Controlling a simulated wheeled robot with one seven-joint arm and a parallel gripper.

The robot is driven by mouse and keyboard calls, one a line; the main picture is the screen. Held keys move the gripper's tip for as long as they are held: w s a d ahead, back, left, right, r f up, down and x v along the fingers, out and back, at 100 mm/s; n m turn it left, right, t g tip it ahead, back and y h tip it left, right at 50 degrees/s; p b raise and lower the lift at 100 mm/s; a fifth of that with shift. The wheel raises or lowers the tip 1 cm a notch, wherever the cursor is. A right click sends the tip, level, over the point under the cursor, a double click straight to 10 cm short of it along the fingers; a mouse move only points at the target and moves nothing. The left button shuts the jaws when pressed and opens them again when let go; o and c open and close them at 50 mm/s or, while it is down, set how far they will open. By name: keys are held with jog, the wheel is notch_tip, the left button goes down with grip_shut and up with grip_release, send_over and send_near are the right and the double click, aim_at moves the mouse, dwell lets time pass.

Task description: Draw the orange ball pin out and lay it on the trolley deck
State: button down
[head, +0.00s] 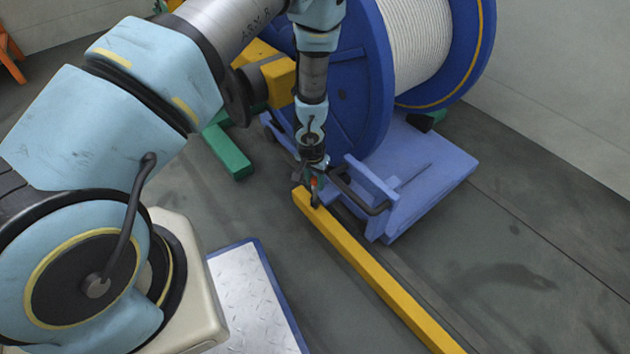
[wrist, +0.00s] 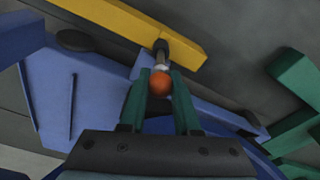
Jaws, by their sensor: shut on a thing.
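The orange ball pin has a round orange ball (wrist: 158,82) and a grey shank (wrist: 162,50) with a darker end.
A large blue reel (head: 352,75) wound with white strand stands on the trolley. A blue-edged tread plate (head: 245,290) lies at the front. Open floor is at right.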

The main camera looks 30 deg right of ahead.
jog(key=shift+r+p, duration=1.75)
jog(key=shift+r, duration=0.4)
